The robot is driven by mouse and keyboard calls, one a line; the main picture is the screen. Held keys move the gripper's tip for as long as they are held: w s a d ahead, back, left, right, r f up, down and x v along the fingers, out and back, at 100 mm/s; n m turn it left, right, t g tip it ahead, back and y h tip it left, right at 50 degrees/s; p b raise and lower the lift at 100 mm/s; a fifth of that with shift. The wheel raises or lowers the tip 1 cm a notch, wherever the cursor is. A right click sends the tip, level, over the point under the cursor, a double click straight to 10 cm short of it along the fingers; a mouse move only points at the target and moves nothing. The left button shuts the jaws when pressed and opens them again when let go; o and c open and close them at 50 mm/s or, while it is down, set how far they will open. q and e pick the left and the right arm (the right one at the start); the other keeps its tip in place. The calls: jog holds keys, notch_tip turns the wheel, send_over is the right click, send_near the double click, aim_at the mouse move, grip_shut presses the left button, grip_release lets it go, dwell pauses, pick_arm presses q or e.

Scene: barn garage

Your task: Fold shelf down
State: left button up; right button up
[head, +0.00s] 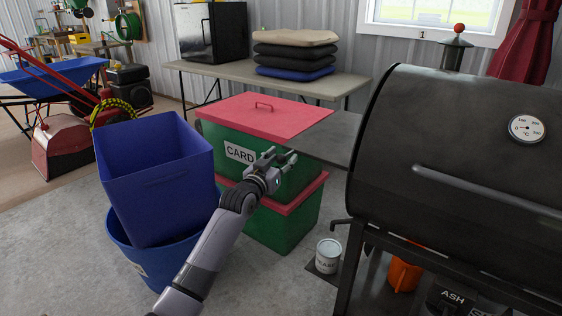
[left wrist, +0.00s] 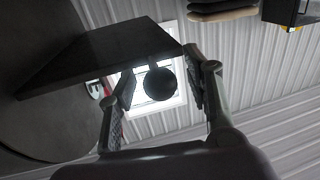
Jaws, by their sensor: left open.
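The shelf (head: 325,138) is a flat dark grey panel that juts out to the left from the black grill (head: 455,165), roughly level. It also shows as a dark slab at the upper left of the left wrist view (left wrist: 95,62). My left gripper (head: 288,157) is open and empty, close to the shelf's left end in the head view. In the left wrist view a shelf corner lies near the fingertips (left wrist: 160,62); I cannot tell whether they touch. My right gripper is in neither view.
Green crates with red lids (head: 265,112) stand behind my left gripper. Blue bins (head: 155,170) stand to the left of my forearm. A paint can (head: 328,257) sits below the shelf, beside the grill. A table (head: 225,73) with folded cushions (head: 295,55) stands behind.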

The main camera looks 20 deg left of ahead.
pick_arm(q)
grip_shut()
dwell(0.7)
